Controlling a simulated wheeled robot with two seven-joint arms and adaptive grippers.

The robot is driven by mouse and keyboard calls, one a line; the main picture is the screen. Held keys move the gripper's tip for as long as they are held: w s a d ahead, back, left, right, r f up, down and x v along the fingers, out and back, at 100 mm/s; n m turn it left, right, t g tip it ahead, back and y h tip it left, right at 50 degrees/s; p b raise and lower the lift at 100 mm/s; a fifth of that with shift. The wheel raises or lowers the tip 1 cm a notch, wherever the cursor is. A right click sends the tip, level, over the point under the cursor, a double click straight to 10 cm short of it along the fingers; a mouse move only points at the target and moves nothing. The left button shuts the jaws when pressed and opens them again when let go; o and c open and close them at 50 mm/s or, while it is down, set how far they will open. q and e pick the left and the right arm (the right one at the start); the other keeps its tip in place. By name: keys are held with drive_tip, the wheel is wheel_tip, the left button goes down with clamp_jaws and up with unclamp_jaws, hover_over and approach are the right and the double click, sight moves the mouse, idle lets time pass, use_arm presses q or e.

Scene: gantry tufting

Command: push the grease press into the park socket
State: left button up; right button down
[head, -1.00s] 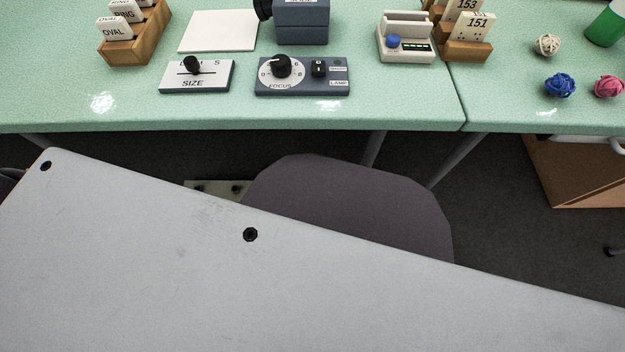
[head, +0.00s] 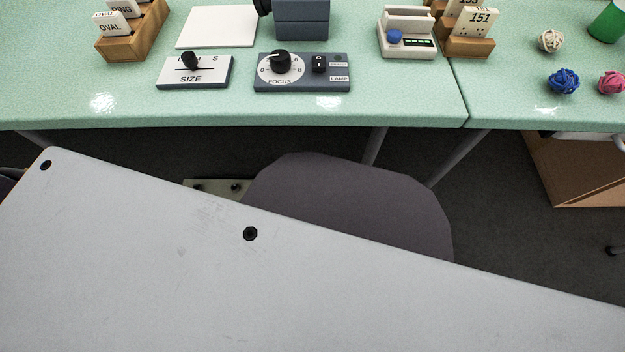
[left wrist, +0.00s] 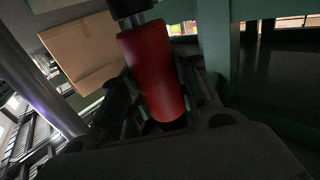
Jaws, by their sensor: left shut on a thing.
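In the left wrist view, a red cylinder (left wrist: 155,72) with a dark metal end stands tilted between the dark fingers of my left gripper (left wrist: 165,110). It looks like the body of the grease press. My left gripper is shut on it. The lower end of the cylinder is hidden by the gripper. I cannot make out a park socket in either view. Neither gripper shows in the head view, and my right gripper is not in view.
The head view shows a green table (head: 310,115) with a SIZE slider box (head: 195,73), a FOCUS panel (head: 302,72), a white device (head: 407,38) and yarn balls (head: 563,81). A chair (head: 350,200) stands before it. A cardboard box (left wrist: 82,52) shows in the left wrist view.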

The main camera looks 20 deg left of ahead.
use_arm(q)
drive_tip(key=shift+f, duration=0.35)
drive_tip(key=o, duration=1.2)
drive_tip(key=shift+v, duration=5.95)
drive_tip(key=shift+r, duration=0.15)
wheel_tip(320, 180, up, 9)
drive_tip(key=p, duration=0.8)
drive_tip(key=shift+p, duration=0.35)
